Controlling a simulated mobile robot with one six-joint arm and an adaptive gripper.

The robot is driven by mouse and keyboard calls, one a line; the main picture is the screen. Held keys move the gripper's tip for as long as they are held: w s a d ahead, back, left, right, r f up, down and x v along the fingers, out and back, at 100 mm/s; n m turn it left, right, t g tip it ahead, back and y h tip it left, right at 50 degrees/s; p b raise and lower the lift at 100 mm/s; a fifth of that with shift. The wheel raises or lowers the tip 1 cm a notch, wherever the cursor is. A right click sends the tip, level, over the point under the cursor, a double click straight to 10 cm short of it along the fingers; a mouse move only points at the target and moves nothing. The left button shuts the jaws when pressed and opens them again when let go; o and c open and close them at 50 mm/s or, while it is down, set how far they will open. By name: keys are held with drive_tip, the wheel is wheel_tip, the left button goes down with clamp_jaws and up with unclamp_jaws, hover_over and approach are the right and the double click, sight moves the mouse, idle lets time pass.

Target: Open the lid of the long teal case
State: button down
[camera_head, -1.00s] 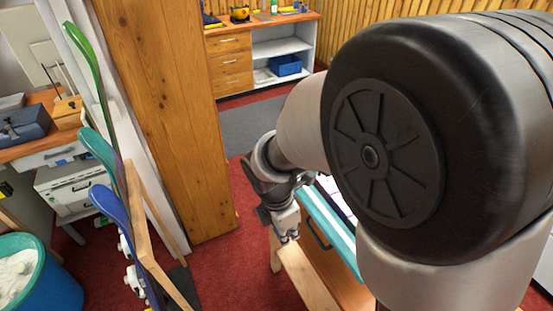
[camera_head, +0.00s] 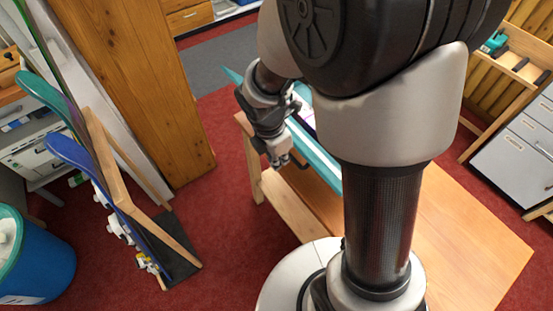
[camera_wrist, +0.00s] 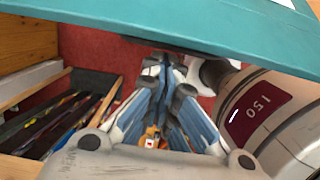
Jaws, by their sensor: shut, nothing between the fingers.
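The long teal case (camera_head: 318,158) lies along the left side of the wooden bench, partly hidden by my arm. White and dark patches show beside its teal strip; my arm hides too much to tell how far the lid stands up. In the wrist view a broad teal panel (camera_wrist: 200,22) of the case crosses the top, close to the fingers. My gripper (camera_head: 280,158) is shut and empty at the case's left long side. Its fingertips (camera_wrist: 165,62) sit just under the panel's edge in the wrist view; I cannot tell whether they touch.
The wooden bench (camera_head: 465,250) has bare top to the right of my arm. A rack with upright skis (camera_head: 95,175) and a blue bin (camera_head: 38,265) stand at the left. A wooden post (camera_head: 150,90) rises behind. Red carpet (camera_head: 225,225) is free between rack and bench.

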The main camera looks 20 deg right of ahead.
drive_tip(key=shift+r, duration=0.15)
drive_tip(key=w+d+r+p, duration=0.1)
drive_tip(key=d+r+p, duration=0.1)
drive_tip(key=p, duration=0.1)
drive_tip(key=d+r+p, duration=0.3)
drive_tip(key=p, duration=0.1)
drive_tip(key=w+d+r+p, duration=0.1)
drive_tip(key=d+r+p, duration=0.1)
drive_tip(key=d+p, duration=0.1)
drive_tip(key=shift+w+d+r+p, duration=0.15)
drive_tip(key=shift+w+p, duration=0.2)
drive_tip(key=shift+p, duration=0.15)
drive_tip(key=shift+w+d, duration=0.15)
drive_tip(key=shift+d, duration=0.3)
